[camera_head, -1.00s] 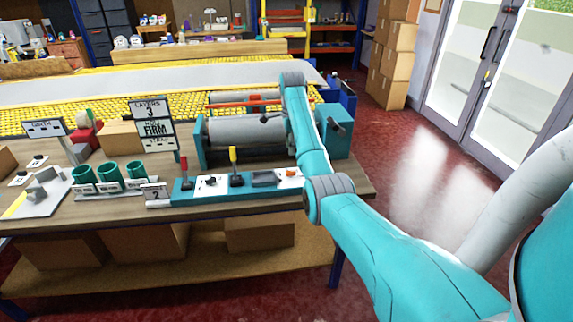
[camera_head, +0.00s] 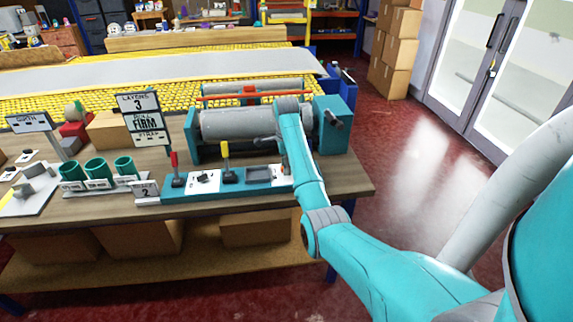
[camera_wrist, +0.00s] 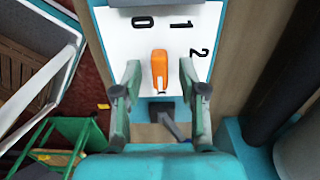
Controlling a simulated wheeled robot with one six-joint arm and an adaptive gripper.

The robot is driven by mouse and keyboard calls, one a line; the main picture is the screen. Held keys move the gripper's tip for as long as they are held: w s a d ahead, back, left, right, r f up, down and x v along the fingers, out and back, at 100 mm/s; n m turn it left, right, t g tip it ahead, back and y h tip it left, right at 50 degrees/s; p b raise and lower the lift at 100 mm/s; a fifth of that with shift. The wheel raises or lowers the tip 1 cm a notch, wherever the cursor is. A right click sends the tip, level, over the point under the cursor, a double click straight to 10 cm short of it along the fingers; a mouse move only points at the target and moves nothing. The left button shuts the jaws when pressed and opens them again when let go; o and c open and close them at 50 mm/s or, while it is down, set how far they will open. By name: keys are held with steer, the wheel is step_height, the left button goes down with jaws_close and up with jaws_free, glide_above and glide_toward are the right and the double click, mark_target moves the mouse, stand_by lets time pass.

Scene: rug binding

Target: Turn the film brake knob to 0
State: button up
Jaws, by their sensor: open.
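The film brake knob (camera_wrist: 159,67) is a small orange bar knob on a white plate (camera_wrist: 205,20) marked 0, 1 and 2 in the wrist view. The knob's long side runs up and down the picture, its upper end below the gap between 0 and 1. A pale mark shows near its lower end; which end points is unclear. My gripper (camera_wrist: 160,74) is open, one finger on each side of the knob, with gaps visible. In the head view the white plate (camera_head: 279,177) is at the control strip's right end, partly behind my arm.
The teal control strip (camera_head: 236,188) carries a red lever (camera_head: 175,165), another knob plate (camera_head: 204,181), a yellow lever (camera_head: 226,160) and a grey tray. A roller machine (camera_head: 240,122) stands behind. Green cups (camera_head: 97,172) and a sign (camera_head: 140,118) stand left.

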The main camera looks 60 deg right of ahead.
jaws_close()
